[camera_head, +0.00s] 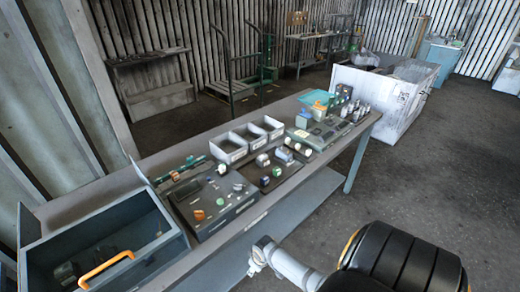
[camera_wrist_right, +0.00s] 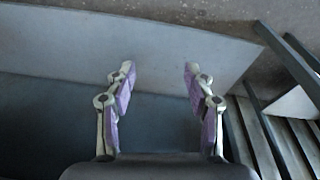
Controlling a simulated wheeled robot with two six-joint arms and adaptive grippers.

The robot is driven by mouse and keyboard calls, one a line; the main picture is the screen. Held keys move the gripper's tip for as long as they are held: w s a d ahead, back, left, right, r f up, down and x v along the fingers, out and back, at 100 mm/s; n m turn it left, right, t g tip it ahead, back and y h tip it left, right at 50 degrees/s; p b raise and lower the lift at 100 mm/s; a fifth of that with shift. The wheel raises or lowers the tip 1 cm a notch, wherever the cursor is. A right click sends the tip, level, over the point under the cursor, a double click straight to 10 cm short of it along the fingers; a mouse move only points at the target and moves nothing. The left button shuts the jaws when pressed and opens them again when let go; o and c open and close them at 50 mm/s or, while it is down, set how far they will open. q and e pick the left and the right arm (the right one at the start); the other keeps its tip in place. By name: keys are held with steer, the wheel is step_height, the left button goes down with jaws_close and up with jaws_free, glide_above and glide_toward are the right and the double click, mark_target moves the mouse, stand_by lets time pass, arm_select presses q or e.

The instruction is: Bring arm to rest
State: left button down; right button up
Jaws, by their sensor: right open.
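My right gripper (camera_wrist_right: 160,75) is open in the right wrist view, with its two purple-padded fingers spread apart and nothing between them. Beyond the fingers is a flat grey surface (camera_wrist_right: 200,35), with a darker panel below it. In the head view a pale grey link of my arm shows at the bottom middle, in front of the workbench (camera_head: 236,232); no gripper fingers can be made out there. My left gripper is in neither view.
The bench holds a blue-grey bin (camera_head: 150,252) with an orange handle (camera_head: 105,270), a dark tray of small parts (camera_head: 228,215), white open bins (camera_head: 228,147) and several small parts. A white crate (camera_head: 395,100) stands beyond. The floor at right (camera_head: 440,165) is clear.

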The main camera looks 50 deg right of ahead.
steer(key=shift+s+f, duration=0.1)
steer(key=shift+s, duration=0.15)
steer(key=shift+f, duration=0.1)
stand_by(0.3)
steer(key=s+a+f+b, duration=0.1)
steer(key=s+a+f, duration=0.1)
steer(key=s+f, duration=0.8)
steer(key=s+a+f+m+g+b, duration=0.1)
steer(key=s+a+f, duration=0.2)
steer(key=s+f, duration=0.7)
steer(key=s, duration=0.8)
steer(key=shift+s+a+f+b, duration=0.15)
steer(key=shift+a+f+b, duration=0.05)
steer(key=shift+b, duration=0.15)
